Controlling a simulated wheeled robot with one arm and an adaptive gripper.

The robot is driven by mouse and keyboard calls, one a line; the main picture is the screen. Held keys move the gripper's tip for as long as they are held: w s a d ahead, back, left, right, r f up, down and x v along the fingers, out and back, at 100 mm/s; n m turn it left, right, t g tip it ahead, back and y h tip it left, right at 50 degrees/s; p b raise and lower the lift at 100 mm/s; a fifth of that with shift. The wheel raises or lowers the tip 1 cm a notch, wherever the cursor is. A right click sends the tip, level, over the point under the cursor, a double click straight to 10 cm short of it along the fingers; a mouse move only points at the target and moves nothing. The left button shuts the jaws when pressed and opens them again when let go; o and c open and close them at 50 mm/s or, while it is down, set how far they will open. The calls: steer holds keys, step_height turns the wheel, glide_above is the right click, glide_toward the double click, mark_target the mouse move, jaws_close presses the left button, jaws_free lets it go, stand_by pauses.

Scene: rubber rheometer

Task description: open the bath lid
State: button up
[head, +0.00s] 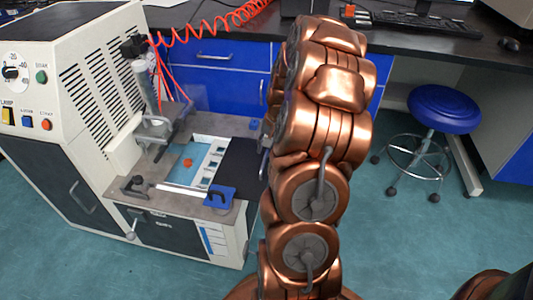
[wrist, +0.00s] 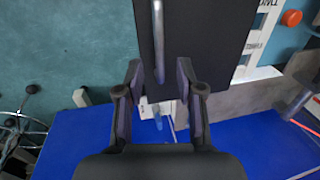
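The bath (head: 210,145) is the open-topped unit in front of the machine, with pale blue inside and a small orange piece (head: 187,162). A flat dark panel, apparently the bath lid (head: 240,160), lies over its right side in the head view. The lid (wrist: 205,40) also fills the upper middle of the wrist view. A grey metal bar handle (wrist: 158,40) runs along it. My gripper (wrist: 160,82) is open, its fingers on either side of the handle's lower end; contact is not visible. In the head view my arm hides the gripper.
The machine's control cabinet (head: 75,85) stands left of the bath. A blue clamp piece (head: 220,196) sits at the bath's front corner. Blue cabinets (head: 225,65) under a black bench stand behind. A blue stool (head: 443,108) is right; floor between is clear.

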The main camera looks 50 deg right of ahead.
step_height(320, 180, up, 9)
steer(key=s, duration=0.1)
steer(key=shift+s+d+f, duration=0.2)
steer(key=shift+s+d, duration=0.05)
steer(key=shift+d, duration=0.2)
steer(key=s+a+r+n+g+p, duration=0.1)
steer(key=s+a+r+n+p, duration=0.15)
steer(key=a+r+p, duration=0.75)
steer(key=s+a+r+n+g+p, duration=0.15)
steer(key=a+r+n+p, duration=0.4)
steer(key=a+r, duration=0.75)
steer(key=s+a+r+n+p, duration=0.2)
steer(key=s+a+r+p, duration=0.3)
steer(key=s+p, duration=0.3)
steer(key=s+a+r+n+g+h+p, duration=0.1)
steer(key=s+a+r+n+p, duration=0.1)
steer(key=s+a+r+p, duration=0.4)
steer(key=s+r+p, duration=0.2)
steer(key=s, duration=0.1)
steer(key=shift+s+a, duration=0.15)
steer(key=shift+a, duration=0.05)
steer(key=shift+c, duration=0.3)
